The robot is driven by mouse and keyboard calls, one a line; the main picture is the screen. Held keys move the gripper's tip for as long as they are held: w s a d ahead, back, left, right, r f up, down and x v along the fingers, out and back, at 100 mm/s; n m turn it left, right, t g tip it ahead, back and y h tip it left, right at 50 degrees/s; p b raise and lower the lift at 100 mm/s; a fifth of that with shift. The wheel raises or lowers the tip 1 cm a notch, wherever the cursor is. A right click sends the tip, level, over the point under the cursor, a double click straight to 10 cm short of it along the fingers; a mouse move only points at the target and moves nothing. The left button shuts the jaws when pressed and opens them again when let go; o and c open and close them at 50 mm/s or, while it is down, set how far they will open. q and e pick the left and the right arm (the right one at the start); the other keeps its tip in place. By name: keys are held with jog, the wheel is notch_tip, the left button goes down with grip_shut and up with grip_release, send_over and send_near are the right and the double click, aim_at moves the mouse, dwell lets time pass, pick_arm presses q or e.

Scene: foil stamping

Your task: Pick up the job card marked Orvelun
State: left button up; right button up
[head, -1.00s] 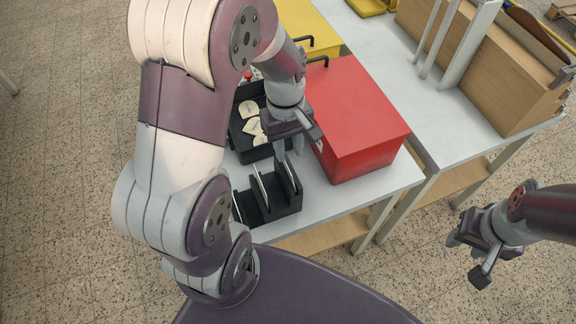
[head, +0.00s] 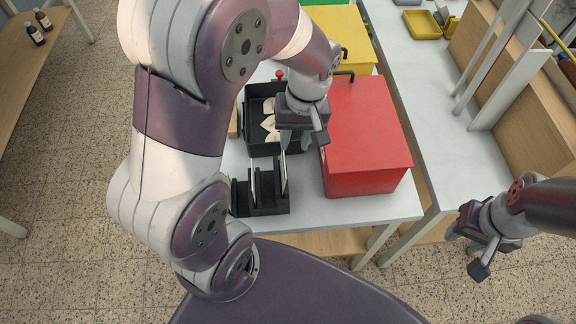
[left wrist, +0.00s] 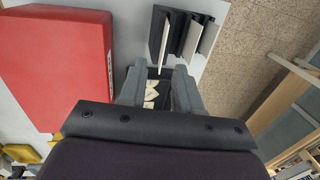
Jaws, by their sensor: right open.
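A black rack (head: 268,207) holds upright pale job cards (head: 256,180) in its slots, near the front of the table. The rack also shows in the left wrist view (left wrist: 178,38), with several cards (left wrist: 193,40) in it. No name on any card can be read, so I cannot tell which is Orvelun. My left gripper (head: 295,146) hangs fingers down above the table near the rack's far end. In the left wrist view its fingers (left wrist: 158,88) are apart with nothing held. My right gripper (head: 466,252) is open and empty, off the table's right side.
A red box (head: 365,130) stands close to the right of the rack and left gripper. A black tray (head: 250,135) with pale pieces lies behind the rack. A yellow box (head: 340,30) is farther back. Another table (head: 425,100) with a wooden rack stands to the right.

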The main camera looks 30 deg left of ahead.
aim_at(284, 161)
pick_arm(q)
jog(key=f, duration=0.2)
jog(key=a+f, duration=0.1)
jog(key=f, duration=0.1)
jog(key=s+a+f, duration=0.1)
jog(key=f, duration=0.1)
jog(key=shift+a, duration=0.15)
jog(key=f, duration=0.3)
jog(key=f+p, duration=0.1)
jog(key=f, duration=0.2)
jog(key=shift+w+a+f, duration=0.15)
jog(key=shift+w+f, duration=0.05)
jog(key=shift+a+f, duration=0.15)
jog(key=shift+f, duration=0.1)
grip_shut()
